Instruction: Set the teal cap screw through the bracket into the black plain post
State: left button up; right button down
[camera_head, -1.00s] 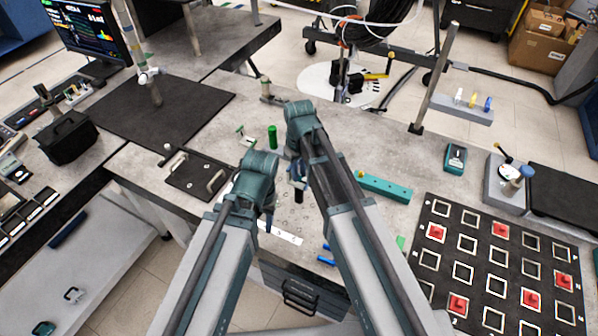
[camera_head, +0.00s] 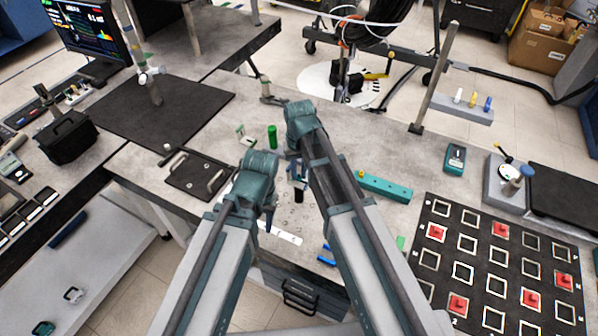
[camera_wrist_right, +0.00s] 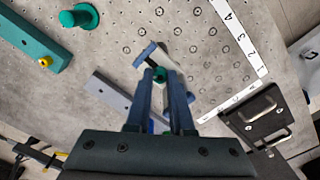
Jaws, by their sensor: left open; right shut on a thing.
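In the head view my right gripper (camera_head: 298,184) hangs low between the two forearms. My left gripper (camera_head: 268,218) is beside it to the left, mostly hidden by its own arm; it is open. I cannot make out the black plain post clearly; the arms and fingers cover much of that area.
A green cylinder (camera_head: 272,136) stands behind the arms. A teal bar (camera_head: 384,187) with a yellow knob lies to the right. A black plate with handles (camera_head: 198,175) lies to the left. A black grid board (camera_head: 480,290) with red pieces fills the right front.

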jog(key=c, duration=0.7)
grip_release()
notch_tip(320, 180, up, 14)
jog(key=p, duration=1.4)
jog(key=s+f+b, duration=0.3)
jog(key=s, duration=0.2)
jog(key=s+f+n+b, duration=0.1)
jog(key=s+f+b, duration=0.3)
jog(key=s, duration=0.2)
jog(key=s+f+n+h+b, duration=0.1)
jog(key=s+f+b, duration=0.2)
jog(key=s, duration=0.2)
jog(key=shift+s+d+f+b, duration=0.1)
jog(key=shift+s+f+b, duration=0.05)
jog(key=shift+f+b, duration=0.25)
